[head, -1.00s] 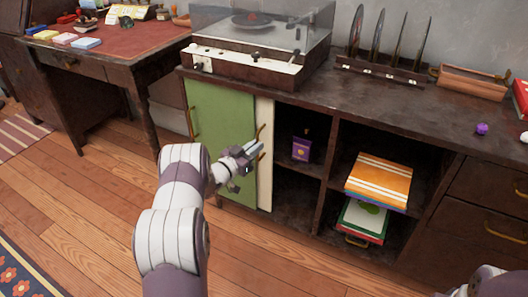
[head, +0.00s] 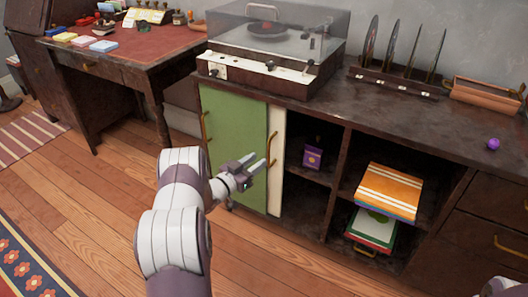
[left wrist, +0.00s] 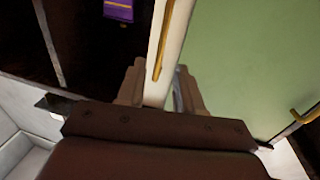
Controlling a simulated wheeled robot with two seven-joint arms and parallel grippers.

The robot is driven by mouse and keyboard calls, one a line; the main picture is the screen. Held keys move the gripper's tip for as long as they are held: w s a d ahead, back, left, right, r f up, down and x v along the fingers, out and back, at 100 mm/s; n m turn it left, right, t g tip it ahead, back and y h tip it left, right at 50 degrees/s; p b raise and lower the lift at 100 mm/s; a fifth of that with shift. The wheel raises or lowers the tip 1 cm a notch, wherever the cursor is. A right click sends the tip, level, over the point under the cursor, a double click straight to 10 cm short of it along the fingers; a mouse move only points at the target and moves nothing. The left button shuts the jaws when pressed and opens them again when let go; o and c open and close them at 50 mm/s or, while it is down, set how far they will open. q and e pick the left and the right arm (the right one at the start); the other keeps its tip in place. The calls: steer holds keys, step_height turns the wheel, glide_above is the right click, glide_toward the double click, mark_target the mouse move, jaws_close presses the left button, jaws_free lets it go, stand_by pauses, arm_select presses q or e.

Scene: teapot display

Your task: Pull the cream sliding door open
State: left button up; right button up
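The cream sliding door (head: 277,185) shows as a narrow upright strip beside the green door (head: 232,150), which covers the rest of it. A brass bar handle (head: 271,149) is on the cream strip; it also shows in the left wrist view (left wrist: 161,45). My left gripper (head: 256,164) is in front of the doors, just left of and below the handle in the head view. Its fingers are apart and empty. In the left wrist view the left gripper (left wrist: 160,88) has its fingers on either side of the cream strip's line. Contact cannot be told. My right gripper is out of view.
Right of the cream strip is an open compartment with a purple box (head: 312,158). Further right, a shelf holds an orange-striped stack (head: 388,190). A record player (head: 270,50) stands on the cabinet top. The wood floor (head: 100,215) in front is clear.

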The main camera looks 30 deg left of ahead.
arm_select(q)
steer(key=p+v, duration=0.1)
steer(key=v, duration=0.6)
steer(key=shift+s+p, duration=0.25)
steer(key=shift+p, duration=0.1)
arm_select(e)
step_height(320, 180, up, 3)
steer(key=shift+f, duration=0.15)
